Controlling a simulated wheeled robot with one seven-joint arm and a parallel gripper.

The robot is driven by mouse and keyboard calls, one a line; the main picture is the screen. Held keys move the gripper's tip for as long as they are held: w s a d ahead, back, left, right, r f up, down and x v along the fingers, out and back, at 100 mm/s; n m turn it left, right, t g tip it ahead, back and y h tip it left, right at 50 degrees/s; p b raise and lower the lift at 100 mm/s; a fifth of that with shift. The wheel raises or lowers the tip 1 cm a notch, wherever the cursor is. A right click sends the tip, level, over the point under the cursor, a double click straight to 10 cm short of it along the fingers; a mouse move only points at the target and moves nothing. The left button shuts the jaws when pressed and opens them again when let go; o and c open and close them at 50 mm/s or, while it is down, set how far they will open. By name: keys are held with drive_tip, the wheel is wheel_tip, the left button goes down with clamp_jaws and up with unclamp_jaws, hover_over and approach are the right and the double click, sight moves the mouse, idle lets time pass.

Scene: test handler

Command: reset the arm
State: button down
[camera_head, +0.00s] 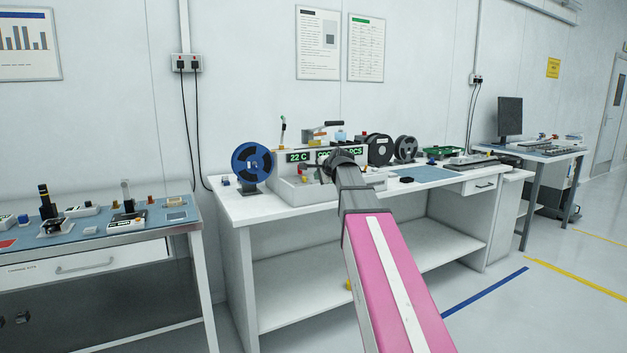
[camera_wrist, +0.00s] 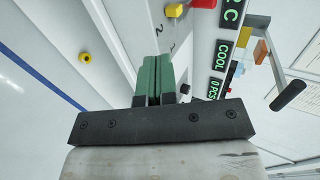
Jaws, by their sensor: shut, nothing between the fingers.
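My gripper (camera_head: 333,163) is stretched out over the middle bench, in front of the test handler (camera_head: 287,186). Much of the handler's front is hidden behind my arm. In the wrist view my gripper (camera_wrist: 153,80) shows two green fingers pressed together with nothing between them. The handler's green-lit displays (camera_wrist: 220,55) appear to the right of the fingers in that view. A yellow knob (camera_wrist: 174,10) and a red part (camera_wrist: 203,3) are beyond the fingertips. I cannot tell whether the fingers touch the handler.
The white bench (camera_head: 237,208) also carries a blue reel (camera_head: 253,150), dark reels (camera_head: 378,149) and a blue mat (camera_head: 425,174). A side table (camera_head: 110,226) with small devices stands left. A desk with a monitor (camera_head: 510,117) stands right. Floor at right is clear.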

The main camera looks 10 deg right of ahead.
drive_tip(key=s+a+f+n+g+h, duration=0.1)
drive_tip(key=s+f+n+g, duration=0.1)
drive_tip(key=s+f, duration=0.5)
drive_tip(key=s+f+n+g, duration=0.2)
drive_tip(key=s+f+n, duration=0.1)
drive_tip(key=f, duration=0.8)
drive_tip(key=s+a+f+n+g+h, duration=0.15)
drive_tip(key=s+f, duration=0.25)
drive_tip(key=f, duration=0.5)
drive_tip(key=s+f+n+g+h, duration=0.1)
drive_tip(key=s+f+n+g, duration=0.5)
drive_tip(key=s+f, duration=1.1)
drive_tip(key=shift+s+d+n, duration=0.35)
drive_tip(key=shift+s+n, duration=0.1)
drive_tip(key=shift+n, duration=0.5)
drive_tip(key=shift+w, duration=0.15)
